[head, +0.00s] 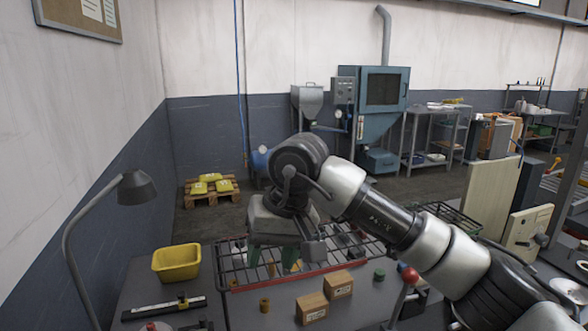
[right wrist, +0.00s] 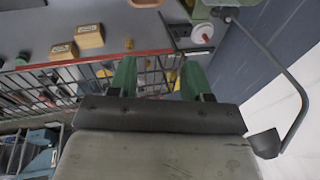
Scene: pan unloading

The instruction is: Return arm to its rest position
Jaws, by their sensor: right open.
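My right arm reaches in from the right in the head view. Its gripper (head: 273,256) hangs over the wire rack (head: 228,283), which has a red front edge. In the right wrist view the two green fingers of my right gripper (right wrist: 159,78) stand wide apart, with nothing held between them. The rack's bars (right wrist: 60,76) pass below and behind the fingers. The gripper body hides part of the rack in the head view. My left gripper is not in view.
A yellow bin (head: 176,264) stands left of the rack. Two cardboard boxes (head: 312,308), a brass-coloured part (head: 265,305) and a green-topped part (head: 379,275) stand in front of it. A desk lamp (head: 137,187) rises at the left. A red knob (head: 409,275) is near my arm.

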